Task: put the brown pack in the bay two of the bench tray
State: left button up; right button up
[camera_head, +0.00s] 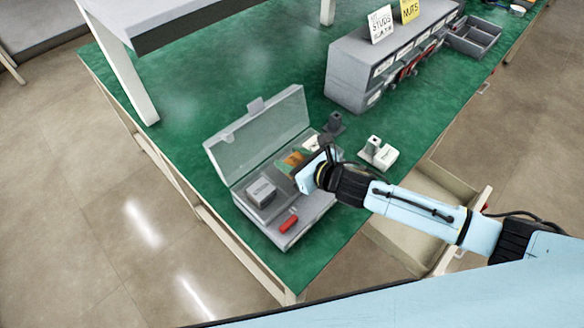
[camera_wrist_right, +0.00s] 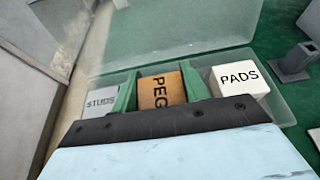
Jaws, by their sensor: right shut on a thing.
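The brown pack (camera_wrist_right: 160,91), lettered "PEG", is between the two green fingers of my right gripper (camera_wrist_right: 160,88), which is shut on it. In the head view the pack (camera_head: 292,161) shows partly, beside the gripper (camera_head: 305,168). It is at the middle of the grey bench tray (camera_head: 309,210), between a grey "STUDS" pack (camera_wrist_right: 101,101) on the left and a white "PADS" pack (camera_wrist_right: 240,79) on the right. Whether it touches the tray floor is hidden. The tray's clear lid (camera_head: 258,135) stands open at the back. My left gripper is not in view.
White blocks (camera_head: 380,153) and a dark grey post (camera_head: 335,122) stand right of the tray. A red piece (camera_head: 289,223) lies at the tray's front. A grey drawer cabinet (camera_head: 352,75) stands behind. An open drawer (camera_head: 405,240) sticks out below my right arm.

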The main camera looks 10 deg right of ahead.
jog(key=shift+f+b, duration=0.4)
jog(key=shift+f, duration=1.4)
jog(key=shift+f, duration=0.2)
jog(key=o, duration=1)
jog(key=shift+r, duration=0.1)
jog(key=shift+r, duration=0.1)
jog(key=p+v, duration=0.1)
jog(key=v, duration=1.1)
